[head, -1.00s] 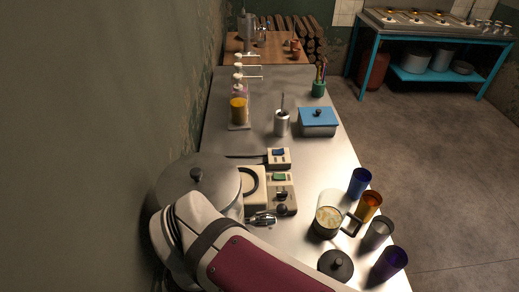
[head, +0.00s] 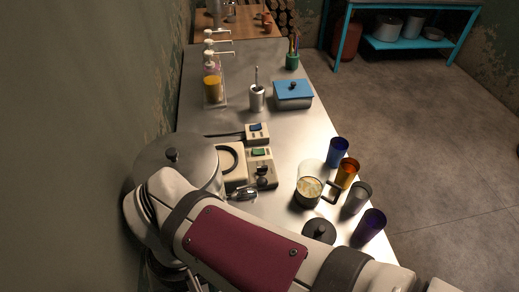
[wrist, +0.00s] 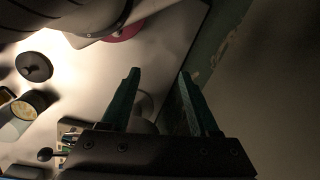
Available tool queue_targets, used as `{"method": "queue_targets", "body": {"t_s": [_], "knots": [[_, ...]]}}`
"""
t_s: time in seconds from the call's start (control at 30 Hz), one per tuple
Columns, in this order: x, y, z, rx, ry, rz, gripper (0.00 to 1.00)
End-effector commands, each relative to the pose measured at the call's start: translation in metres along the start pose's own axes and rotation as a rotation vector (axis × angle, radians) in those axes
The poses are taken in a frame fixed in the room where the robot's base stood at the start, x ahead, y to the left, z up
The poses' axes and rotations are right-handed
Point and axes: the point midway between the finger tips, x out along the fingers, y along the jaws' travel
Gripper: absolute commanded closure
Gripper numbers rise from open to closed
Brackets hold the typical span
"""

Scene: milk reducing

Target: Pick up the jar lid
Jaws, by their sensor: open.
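A round black lid with a knob (head: 319,230), which I take to be the jar lid, lies on the metal table near its front right edge. It shows at the left of the wrist view (wrist: 34,66). A clear vessel of pale, milky contents (head: 308,190) stands just behind it in the head view. My gripper (wrist: 158,84) is open, its two green fingers apart and well to the right of the lid in the wrist view. A grey rounded thing shows partly between the fingers; I cannot tell what it is. In the head view the fingers are not clearly visible.
Blue (head: 337,152), orange (head: 347,174), grey (head: 358,198) and purple (head: 369,227) cups line the right table edge. A large lidded pot (head: 185,160) stands left, beside a beige hotplate (head: 231,163). A blue-lidded box (head: 293,94) is farther back. The wall is close on the left.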

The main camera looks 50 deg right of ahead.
Motion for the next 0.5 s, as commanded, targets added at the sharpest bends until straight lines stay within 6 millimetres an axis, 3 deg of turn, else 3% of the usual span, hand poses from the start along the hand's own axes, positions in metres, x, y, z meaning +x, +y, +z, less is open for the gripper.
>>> {"method": "queue_targets", "body": {"t_s": [0.17,0.37,0.43,0.47,0.5], "knots": [[0.000,0.008,-0.004,0.117,-0.052,0.003,0.39],[-0.004,0.047,-0.020,0.758,-0.369,-0.092,0.39],[-0.004,0.082,-0.042,0.918,-0.358,-0.145,0.39],[-0.003,0.109,-0.055,0.945,-0.289,-0.144,0.39],[-0.003,0.150,-0.070,0.968,-0.187,-0.125,0.39]]}}
